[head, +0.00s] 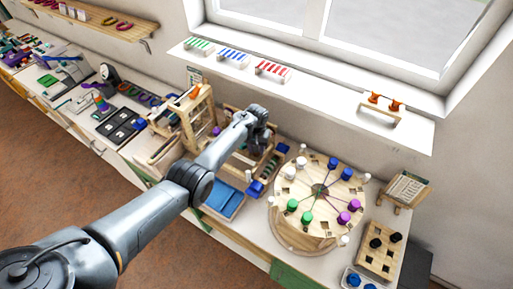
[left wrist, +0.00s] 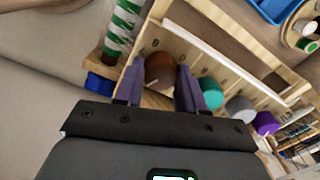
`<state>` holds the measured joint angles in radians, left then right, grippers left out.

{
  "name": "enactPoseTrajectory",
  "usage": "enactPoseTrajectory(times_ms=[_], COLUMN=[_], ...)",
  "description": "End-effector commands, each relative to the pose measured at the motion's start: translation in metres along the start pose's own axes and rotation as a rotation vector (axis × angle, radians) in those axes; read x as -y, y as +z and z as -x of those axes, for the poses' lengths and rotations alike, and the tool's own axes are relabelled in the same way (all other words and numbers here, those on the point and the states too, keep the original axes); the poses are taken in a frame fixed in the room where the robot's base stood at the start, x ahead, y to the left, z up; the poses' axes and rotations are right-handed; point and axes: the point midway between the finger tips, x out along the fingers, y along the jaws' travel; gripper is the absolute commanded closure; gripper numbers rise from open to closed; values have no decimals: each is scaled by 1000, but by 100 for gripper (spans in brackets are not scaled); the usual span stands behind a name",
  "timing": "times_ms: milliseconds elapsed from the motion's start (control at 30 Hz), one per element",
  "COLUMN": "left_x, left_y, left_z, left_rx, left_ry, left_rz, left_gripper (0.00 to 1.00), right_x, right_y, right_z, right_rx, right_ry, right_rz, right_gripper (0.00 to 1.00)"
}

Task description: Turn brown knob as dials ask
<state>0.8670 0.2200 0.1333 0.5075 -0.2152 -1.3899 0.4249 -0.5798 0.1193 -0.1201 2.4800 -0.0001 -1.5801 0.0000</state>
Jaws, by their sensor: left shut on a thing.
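The brown knob (left wrist: 159,68) sits on a pale wooden panel (left wrist: 215,62) in the left wrist view. My left gripper (left wrist: 160,80) is shut on it, one finger on each side. A teal knob (left wrist: 211,95), a grey knob (left wrist: 240,108) and a purple knob (left wrist: 265,123) follow in a row to the right. Small dark marks stand on the panel by the knobs, too small to read. In the head view my left gripper (head: 262,142) is over the wooden rack, and the brown knob is hidden there. My right gripper is in neither view.
A green-and-white striped post (left wrist: 122,28) and a blue block (left wrist: 100,84) are close to my left finger. In the head view, a blue tray (head: 223,198) and a round peg board (head: 317,234) stand nearby. A wooden frame (head: 188,122) is left of the gripper.

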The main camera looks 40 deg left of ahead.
Motion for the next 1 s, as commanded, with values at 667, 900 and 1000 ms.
enactPoseTrajectory(times_ms=[667, 900, 1000], left_x=[0, 0, 0], left_y=[0, 0, 0], left_z=[0, 0, 0], left_rx=[1, 1, 1], left_ry=[0, 0, 0], left_rz=[-158, -157, -157], left_gripper=[91, 50, 36], right_x=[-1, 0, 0], right_y=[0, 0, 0], right_z=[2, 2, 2], right_rx=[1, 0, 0], right_ry=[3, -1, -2], right_rz=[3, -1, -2], right_gripper=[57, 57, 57])
